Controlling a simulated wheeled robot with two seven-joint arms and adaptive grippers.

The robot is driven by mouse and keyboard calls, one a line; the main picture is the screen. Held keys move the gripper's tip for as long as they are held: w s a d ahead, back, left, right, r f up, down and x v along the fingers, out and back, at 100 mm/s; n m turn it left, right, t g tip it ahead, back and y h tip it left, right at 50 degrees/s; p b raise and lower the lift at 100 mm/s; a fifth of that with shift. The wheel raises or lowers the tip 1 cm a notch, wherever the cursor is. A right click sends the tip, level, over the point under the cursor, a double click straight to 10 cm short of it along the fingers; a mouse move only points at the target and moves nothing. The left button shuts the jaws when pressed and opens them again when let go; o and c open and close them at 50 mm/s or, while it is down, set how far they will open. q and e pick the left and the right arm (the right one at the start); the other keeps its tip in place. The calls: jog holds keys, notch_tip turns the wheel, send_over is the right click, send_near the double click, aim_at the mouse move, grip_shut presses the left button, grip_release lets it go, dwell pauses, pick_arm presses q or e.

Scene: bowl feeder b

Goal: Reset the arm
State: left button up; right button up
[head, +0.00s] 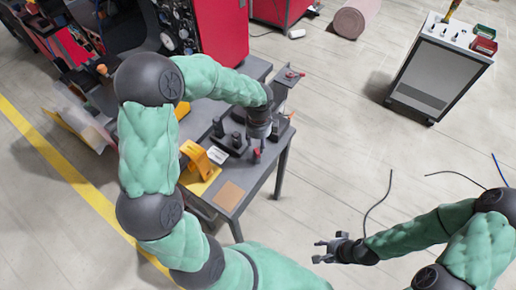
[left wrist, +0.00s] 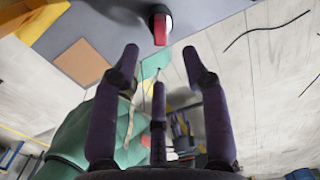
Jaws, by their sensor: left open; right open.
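My left arm reaches in the head view over a grey table (head: 262,178), and my left gripper (head: 258,143) is above the table's right side, partly hidden by its own wrist. In the left wrist view my left gripper (left wrist: 160,75) shows its dark fingers spread apart with nothing between them. A small red part with a dark round base (left wrist: 160,26) lies beyond the fingertips, apart from them. My right gripper (head: 326,250) is open and empty, out over the floor to the right of the table.
The table carries a yellow-orange holder (head: 200,158), a brown square pad (head: 229,195) and dark fixtures (head: 222,132). A red machine (head: 222,40) stands behind. A grey cabinet (head: 436,72) stands at the upper right. Loose dark cables (head: 379,204) lie on otherwise open floor.

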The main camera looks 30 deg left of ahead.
pick_arm(q)
notch_tip(320, 180, up, 5)
jog(key=shift+r, duration=0.15)
jog(key=shift+d, duration=0.1)
jog(key=s+d+f+n+h, duration=0.2)
jog(key=s+d+f+n, duration=0.2)
jog(key=d+f+n, duration=0.5)
jog(key=s+d+f+n+h, duration=0.2)
jog(key=s+d+f+n, duration=0.35)
jog(key=f, duration=0.75)
jog(key=s+d+f+n, duration=0.2)
jog(key=s+f+n, duration=0.3)
jog(key=s+n, duration=0.2)
jog(key=shift+d, duration=0.25)
jog(key=shift+w, duration=0.1)
